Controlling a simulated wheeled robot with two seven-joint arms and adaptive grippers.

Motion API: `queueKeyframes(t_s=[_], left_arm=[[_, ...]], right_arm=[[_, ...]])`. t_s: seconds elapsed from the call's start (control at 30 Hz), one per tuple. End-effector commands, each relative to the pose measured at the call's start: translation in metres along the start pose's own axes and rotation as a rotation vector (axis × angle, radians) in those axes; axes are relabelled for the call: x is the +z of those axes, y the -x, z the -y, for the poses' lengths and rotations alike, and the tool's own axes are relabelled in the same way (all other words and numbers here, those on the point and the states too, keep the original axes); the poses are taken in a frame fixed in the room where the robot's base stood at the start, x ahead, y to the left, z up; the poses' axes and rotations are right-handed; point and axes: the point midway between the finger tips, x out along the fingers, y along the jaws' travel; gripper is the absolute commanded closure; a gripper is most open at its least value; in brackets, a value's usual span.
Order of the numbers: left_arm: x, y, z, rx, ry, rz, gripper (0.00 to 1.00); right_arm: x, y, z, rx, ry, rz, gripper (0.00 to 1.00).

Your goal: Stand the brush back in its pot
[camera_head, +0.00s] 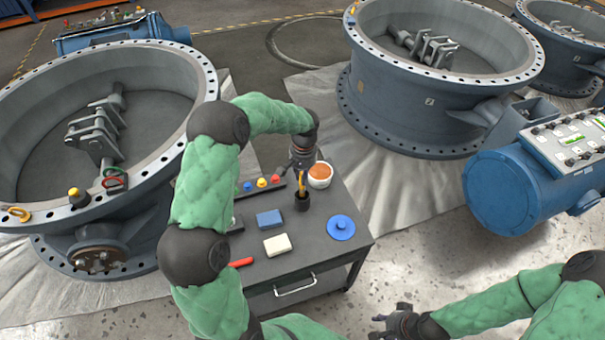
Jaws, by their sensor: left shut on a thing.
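The brush (301,184), with an orange-yellow part showing, is upright below my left gripper (302,165), which is shut on it. A small dark pot (302,202) stands on the cart top directly under the gripper. The brush's lower end meets the pot's mouth in the picture; I cannot tell how deep it is inside or whether it touches the bottom. My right gripper (377,327) hangs low at the front, away from the cart, its fingers apart and empty.
The grey cart (305,245) also holds a white bowl with orange contents (320,175) close right of the pot, a rail of coloured knobs (262,183), a blue block (269,218), a white block (277,245), a blue disc (341,227) and a red-handled tool (241,262). Large valves stand around.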

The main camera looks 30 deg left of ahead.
Motion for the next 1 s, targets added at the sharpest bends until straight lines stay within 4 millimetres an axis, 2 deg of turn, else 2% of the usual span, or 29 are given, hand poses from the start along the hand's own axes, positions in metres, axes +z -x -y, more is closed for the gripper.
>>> queueKeyframes(t_s=[0.5, 0.97, 1.0], left_arm=[[-0.001, -0.036, -0.001, 0.0, 0.001, 0.0, 1.0], [-0.002, -0.042, -0.001, 0.0, 0.001, 0.0, 1.0], [-0.002, -0.042, -0.001, 0.0, 0.001, 0.0, 0.72]], right_arm=[[-0.001, -0.02, -0.007, 0.0, 0.0, 0.0, 0.6], [-0.001, -0.022, -0.008, 0.0, 0.0, 0.0, 0.6], [-0.001, -0.022, -0.008, 0.0, 0.0, 0.0, 0.6]])
